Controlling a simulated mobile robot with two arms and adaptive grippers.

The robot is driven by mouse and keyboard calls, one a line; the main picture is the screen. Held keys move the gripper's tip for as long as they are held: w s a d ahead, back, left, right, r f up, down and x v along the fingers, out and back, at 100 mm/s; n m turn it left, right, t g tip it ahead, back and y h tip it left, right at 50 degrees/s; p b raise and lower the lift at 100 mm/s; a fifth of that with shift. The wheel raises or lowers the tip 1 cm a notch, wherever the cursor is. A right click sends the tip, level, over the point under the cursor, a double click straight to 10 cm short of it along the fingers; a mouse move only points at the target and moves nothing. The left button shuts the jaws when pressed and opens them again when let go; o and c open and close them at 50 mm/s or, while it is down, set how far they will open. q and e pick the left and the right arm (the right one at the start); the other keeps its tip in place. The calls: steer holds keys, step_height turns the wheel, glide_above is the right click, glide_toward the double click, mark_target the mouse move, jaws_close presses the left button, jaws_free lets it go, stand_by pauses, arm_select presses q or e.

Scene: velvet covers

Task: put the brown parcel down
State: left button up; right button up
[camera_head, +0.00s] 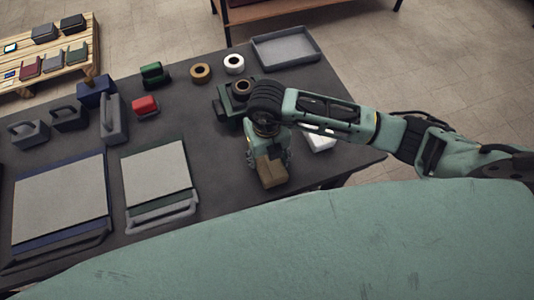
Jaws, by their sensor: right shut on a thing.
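The brown parcel (271,173) is a small brown box near the front right part of the dark table (222,192). My right gripper (267,157) points down and is shut on the parcel from above. My right arm comes in from the right and hides part of the table behind it. I cannot tell whether the parcel touches the table top. My left gripper does not show.
A grey tray (285,62) lies at the back right. Tape rolls (200,72), a red block (145,105) and grey handled blocks stand farther left. Two covers with grey panels (157,173) lie at the front left. A white item (320,142) is right of the gripper. Bare table surrounds the parcel's left side.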

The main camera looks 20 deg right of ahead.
steer(key=shift+f, duration=0.1)
steer(key=o, duration=1.4)
steer(key=shift+r, duration=0.3)
steer(key=shift+r+b, duration=1.25)
steer(key=shift+r, duration=4.6)
